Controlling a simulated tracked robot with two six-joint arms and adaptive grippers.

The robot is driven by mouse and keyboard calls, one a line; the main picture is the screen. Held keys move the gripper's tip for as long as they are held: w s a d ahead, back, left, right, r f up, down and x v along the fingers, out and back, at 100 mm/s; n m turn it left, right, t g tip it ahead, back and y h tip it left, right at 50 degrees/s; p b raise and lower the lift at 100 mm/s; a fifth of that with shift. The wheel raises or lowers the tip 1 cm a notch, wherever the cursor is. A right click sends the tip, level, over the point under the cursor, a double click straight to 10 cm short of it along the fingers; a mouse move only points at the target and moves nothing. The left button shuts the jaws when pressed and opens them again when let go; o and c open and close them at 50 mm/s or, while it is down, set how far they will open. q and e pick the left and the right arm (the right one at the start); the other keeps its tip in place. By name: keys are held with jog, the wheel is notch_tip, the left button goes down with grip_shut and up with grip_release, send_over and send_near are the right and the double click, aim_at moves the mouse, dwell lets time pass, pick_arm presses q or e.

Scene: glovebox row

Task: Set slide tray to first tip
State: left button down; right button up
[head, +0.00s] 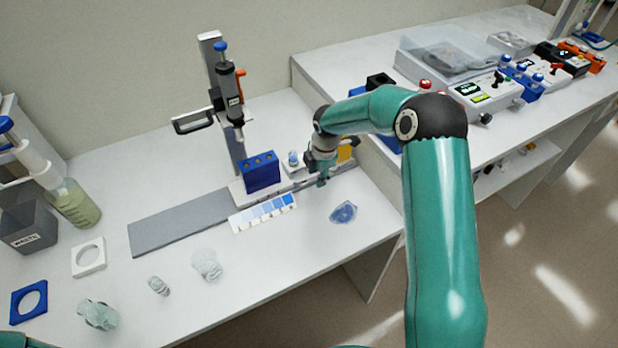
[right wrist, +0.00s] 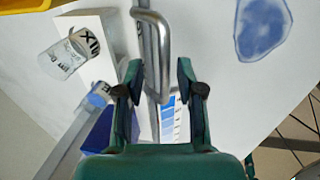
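The slide tray (head: 240,189) is a pale carriage on a long grey rail (head: 180,222). It bears a blue block (head: 262,172) with several holes in its top and a small vial (head: 293,158) on its right part. In the right wrist view the vial (right wrist: 68,55) has a label reading "MIX". A bent grey metal handle (right wrist: 165,50) passes between the fingers of my right gripper (right wrist: 158,70). The fingers are open on either side of it, with gaps showing. In the head view my right gripper (head: 321,174) is at the tray's right end. My left gripper is not visible.
A pipette (head: 230,95) stands upright on its stand above the blue block. A blue-shaded strip (head: 263,213) lies in front of the tray; a blue dish (head: 343,213) lies front right. Clear crumpled items (head: 206,264) lie at the front. A raised bench is at right.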

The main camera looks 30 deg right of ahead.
jog(key=shift+a, duration=0.15)
jog(key=shift+s+r, duration=0.1)
notch_tip(320, 180, up, 12)
jog(key=s, duration=0.2)
jog(key=shift+f, duration=0.2)
jog(key=shift+a, duration=0.1)
dwell(0.4)
